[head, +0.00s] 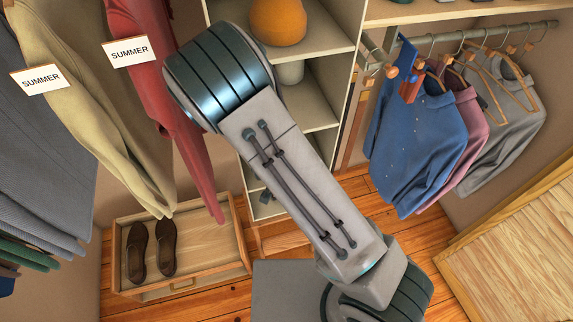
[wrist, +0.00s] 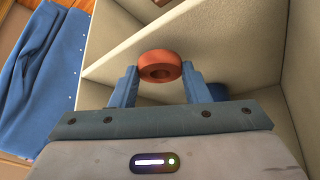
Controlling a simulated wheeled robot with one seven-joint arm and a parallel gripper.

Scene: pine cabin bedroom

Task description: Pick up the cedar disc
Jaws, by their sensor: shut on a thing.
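The cedar disc (wrist: 160,57) is a reddish-brown ring with a hole in its middle, seen in the wrist view. My gripper (wrist: 159,71) has its two blue fingers on either side of the disc and is shut on it. The disc sits at the fingertips, in front of a pale shelf unit (wrist: 135,38). Whether it still touches a shelf cannot be told. In the head view my arm hides the gripper and the disc.
The pale shelf unit also shows in the head view (head: 315,30), with an orange round pot (head: 277,21) on it. Shirts (head: 418,125) hang on a rail at right. Long garments (head: 95,100) hang at left above a wooden drawer (head: 205,250) with brown shoes (head: 151,250).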

